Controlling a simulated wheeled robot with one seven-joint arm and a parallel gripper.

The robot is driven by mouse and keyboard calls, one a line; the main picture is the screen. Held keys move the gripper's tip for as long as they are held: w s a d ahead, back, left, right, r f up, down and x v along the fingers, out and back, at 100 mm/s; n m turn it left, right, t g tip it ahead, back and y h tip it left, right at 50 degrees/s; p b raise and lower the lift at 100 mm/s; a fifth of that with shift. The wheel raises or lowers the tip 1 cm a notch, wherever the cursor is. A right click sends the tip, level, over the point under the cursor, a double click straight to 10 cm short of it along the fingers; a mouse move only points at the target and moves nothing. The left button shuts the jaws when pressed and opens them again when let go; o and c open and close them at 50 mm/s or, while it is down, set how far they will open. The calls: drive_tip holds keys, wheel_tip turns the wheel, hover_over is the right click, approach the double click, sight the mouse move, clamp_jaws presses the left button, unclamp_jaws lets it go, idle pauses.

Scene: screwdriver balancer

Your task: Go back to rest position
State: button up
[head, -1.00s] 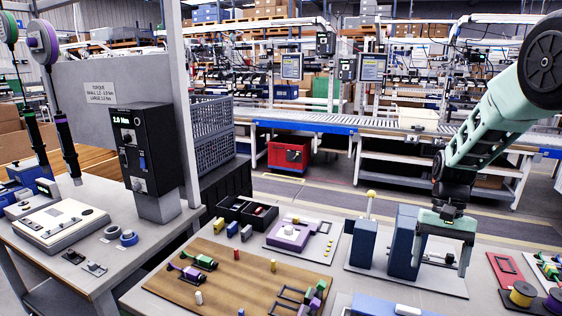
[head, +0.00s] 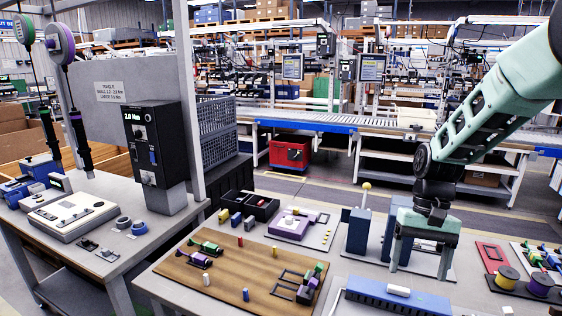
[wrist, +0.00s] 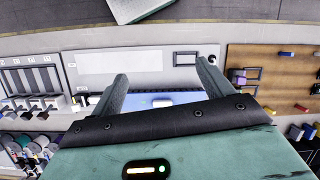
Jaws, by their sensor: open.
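My gripper (head: 421,264) hangs from the mint-green arm at the right of the head view, fingers pointing down. It is open and empty, above the table in front of the blue press-like station (head: 391,232). In the wrist view my gripper (wrist: 163,72) shows two dark fingers spread wide with nothing between them. Beyond the fingers lies a blue tray (wrist: 188,97) with a small white piece (wrist: 162,101) on it. The blue tray (head: 388,302) also shows at the lower edge of the head view.
A wooden board (head: 215,270) with small coloured parts lies left of my gripper. Yellow and purple spools (head: 508,276) and a red frame (head: 491,257) lie to the right. Two hanging screwdrivers (head: 80,140) and a torque box (head: 156,145) stand at the far left.

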drive_tip(key=s+a+r+n+t, duration=0.1)
drive_tip(key=s+a+r+n, duration=0.3)
drive_tip(key=s+a, duration=0.6)
drive_tip(key=s+a+n+t, duration=0.1)
drive_tip(key=s+a+n, duration=0.1)
drive_tip(key=s, duration=0.5)
drive_tip(key=s+a+n+t+h, duration=0.1)
drive_tip(key=s+a+n, duration=0.1)
drive_tip(key=s+n, duration=0.2)
drive_tip(key=s, duration=0.3)
drive_tip(key=shift+r, duration=0.4)
